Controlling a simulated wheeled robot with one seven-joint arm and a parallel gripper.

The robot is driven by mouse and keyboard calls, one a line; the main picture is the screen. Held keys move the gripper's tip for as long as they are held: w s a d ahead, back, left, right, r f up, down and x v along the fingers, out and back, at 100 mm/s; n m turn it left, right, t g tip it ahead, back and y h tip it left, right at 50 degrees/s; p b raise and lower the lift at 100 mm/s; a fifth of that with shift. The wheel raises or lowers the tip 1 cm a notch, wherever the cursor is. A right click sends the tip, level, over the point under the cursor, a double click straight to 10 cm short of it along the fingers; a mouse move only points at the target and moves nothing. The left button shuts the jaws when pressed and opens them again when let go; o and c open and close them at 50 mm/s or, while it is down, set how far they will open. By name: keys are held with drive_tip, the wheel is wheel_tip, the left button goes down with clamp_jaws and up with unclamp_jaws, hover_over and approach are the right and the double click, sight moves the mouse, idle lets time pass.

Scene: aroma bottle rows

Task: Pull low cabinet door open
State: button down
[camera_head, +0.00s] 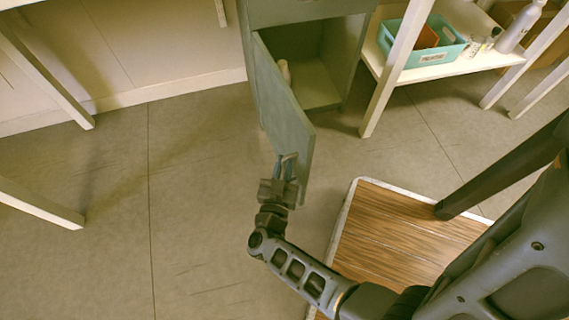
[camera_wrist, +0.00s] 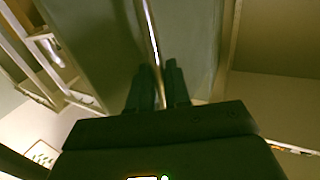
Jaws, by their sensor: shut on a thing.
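The low cabinet door (camera_head: 285,112) is grey-green and stands swung open, hinged at its left side, with its free edge toward me. The cabinet (camera_head: 349,55) behind it shows a pale inner floor and a small light bottle (camera_head: 284,71) partly hidden by the door. My gripper (camera_head: 285,168) is at the lower part of the door's free edge. In the wrist view, the two fingers of my gripper (camera_wrist: 158,85) sit on either side of the door's edge (camera_wrist: 151,35), shut on it.
A white shelf (camera_head: 440,70) at the right holds a teal bin (camera_head: 412,62) and a grey bottle (camera_head: 519,27). A wood-topped platform (camera_head: 395,235) with a pale rim lies on the right. White table legs (camera_head: 42,205) stand at the left. The floor left of the door is clear.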

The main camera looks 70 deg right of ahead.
drive_tip(key=c, duration=1.3)
unclamp_jaws()
drive_tip(key=shift+o, duration=0.2)
drive_tip(key=s+a, duration=0.1)
drive_tip(key=a, duration=0.6)
drive_tip(key=shift+s+a+p, duration=0.25)
drive_tip(key=shift+p, duration=0.1)
drive_tip(key=shift+a, duration=0.1)
